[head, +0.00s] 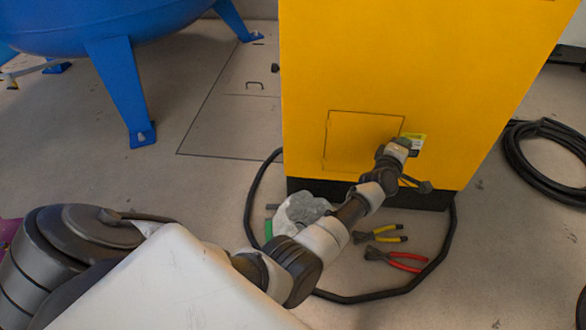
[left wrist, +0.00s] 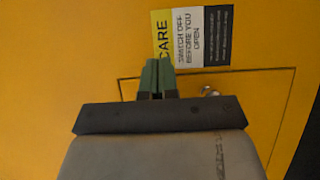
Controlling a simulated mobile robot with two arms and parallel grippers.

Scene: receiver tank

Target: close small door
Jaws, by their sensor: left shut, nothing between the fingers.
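The small door (head: 355,138) is a yellow panel low on the front of the yellow cabinet (head: 400,60), outlined by thin dark lines. In the left wrist view the small door (left wrist: 255,105) looks flush or nearly flush; I cannot tell if a slight gap is left. A small metal latch (left wrist: 209,91) sits near its edge. My left gripper (left wrist: 158,66) is shut and empty, its greenish fingertips in front of the door's edge. I cannot tell whether they touch it. In the head view my arm hides the door's lower right part.
A warning label (left wrist: 192,38) is beside the door. On the floor are a black hose (head: 350,298), yellow-handled pliers (head: 385,234), red-handled pliers (head: 397,260) and a grey rag (head: 298,210). A blue tank (head: 110,20) on legs stands left. A coiled hose (head: 545,150) lies right.

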